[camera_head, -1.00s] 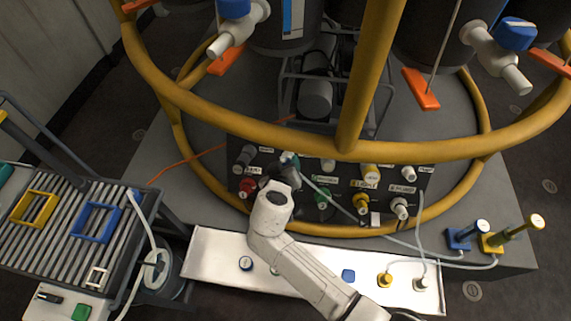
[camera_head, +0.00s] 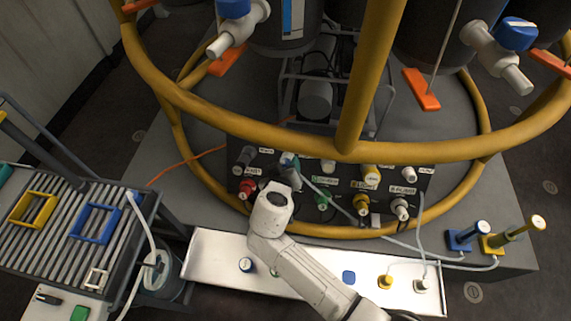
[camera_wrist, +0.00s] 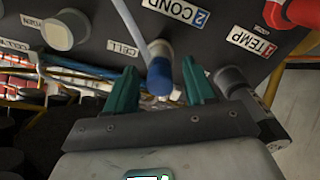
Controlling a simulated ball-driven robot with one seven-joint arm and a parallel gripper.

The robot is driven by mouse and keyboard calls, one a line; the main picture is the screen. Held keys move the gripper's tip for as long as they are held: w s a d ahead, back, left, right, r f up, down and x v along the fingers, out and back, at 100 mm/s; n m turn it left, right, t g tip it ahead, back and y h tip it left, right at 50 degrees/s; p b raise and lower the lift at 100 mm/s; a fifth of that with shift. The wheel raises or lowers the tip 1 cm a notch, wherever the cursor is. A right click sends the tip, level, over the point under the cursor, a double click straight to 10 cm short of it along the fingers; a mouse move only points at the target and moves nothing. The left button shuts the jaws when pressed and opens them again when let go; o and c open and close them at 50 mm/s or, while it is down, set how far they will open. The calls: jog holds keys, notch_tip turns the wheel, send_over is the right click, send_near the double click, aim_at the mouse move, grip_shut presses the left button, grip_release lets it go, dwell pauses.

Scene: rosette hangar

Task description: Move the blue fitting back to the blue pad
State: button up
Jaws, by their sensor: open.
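The blue fitting (camera_wrist: 160,76), a pale cylinder with a blue band and a hose at its far end, is in the wrist view beside the "2 COND" label of the dark panel. It is between the two green fingers of my gripper (camera_wrist: 162,88), with gaps on both sides. My gripper is open. In the head view my gripper (camera_head: 285,178) is at the panel's left part, and the fitting (camera_head: 288,159) shows just beyond it, partly hidden.
The panel (camera_head: 335,190) holds several other fittings and hoses. A yellow ring rail (camera_head: 300,145) passes above the panel. A roller table (camera_head: 60,235) is at left.

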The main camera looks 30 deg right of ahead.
dwell(0.4)
grip_shut()
dwell(0.4)
jog(key=shift+r, duration=0.1)
jog(key=shift+p+v, duration=1.35)
jog(key=shift+v, duration=1.6)
